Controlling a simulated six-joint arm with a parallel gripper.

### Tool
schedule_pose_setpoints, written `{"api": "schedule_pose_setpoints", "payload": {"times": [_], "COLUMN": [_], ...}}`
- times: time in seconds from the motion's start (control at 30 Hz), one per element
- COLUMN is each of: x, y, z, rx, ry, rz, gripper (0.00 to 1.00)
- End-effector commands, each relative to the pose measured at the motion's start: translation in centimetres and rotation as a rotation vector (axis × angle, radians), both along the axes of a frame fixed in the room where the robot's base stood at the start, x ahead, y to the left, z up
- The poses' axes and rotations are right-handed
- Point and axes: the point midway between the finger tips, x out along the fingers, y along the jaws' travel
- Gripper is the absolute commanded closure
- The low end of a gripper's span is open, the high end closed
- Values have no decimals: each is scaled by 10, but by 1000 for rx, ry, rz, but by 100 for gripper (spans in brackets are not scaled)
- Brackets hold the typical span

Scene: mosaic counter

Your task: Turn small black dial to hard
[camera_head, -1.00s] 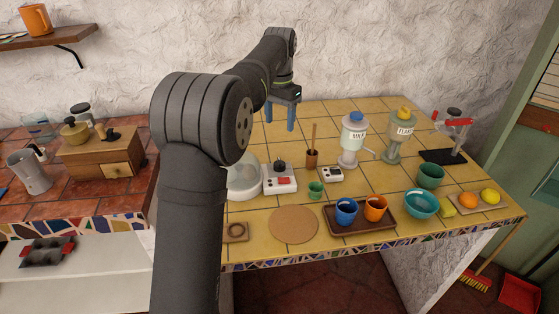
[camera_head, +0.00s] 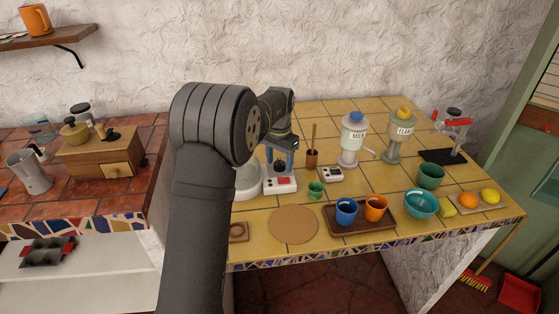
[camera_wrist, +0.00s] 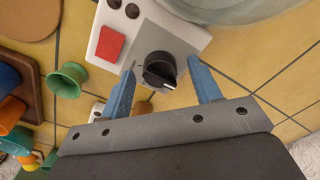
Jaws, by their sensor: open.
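The small black dial (camera_wrist: 160,70) sits on a white control box (camera_wrist: 185,38) with a red button (camera_wrist: 110,44). In the wrist view a light pointer line shows on the dial's face. My gripper (camera_wrist: 165,80) is open, with one blue finger on each side of the dial. Whether the fingers touch the dial cannot be told. In the head view my gripper (camera_head: 280,160) is over the box (camera_head: 281,186), and the dial (camera_head: 280,165) shows between the fingers. Any markings around the dial are too small to read.
A round whitish appliance (camera_head: 246,182) stands directly left of the box. A small green cup (camera_head: 315,189), a brown pot with a stick (camera_head: 312,158) and a small white device (camera_head: 332,174) stand to the right. A round cork mat (camera_head: 293,225) lies in front.

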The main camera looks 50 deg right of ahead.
Motion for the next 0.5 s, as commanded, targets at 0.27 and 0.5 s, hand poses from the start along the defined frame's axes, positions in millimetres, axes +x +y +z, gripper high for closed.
{"api": "schedule_pose_setpoints", "payload": {"times": [0.27,0.5], "x": [0,0], "y": [0,0], "z": [0,0], "rx": [0,0], "ry": [0,0], "rz": [0,-1], "gripper": [64,87]}}
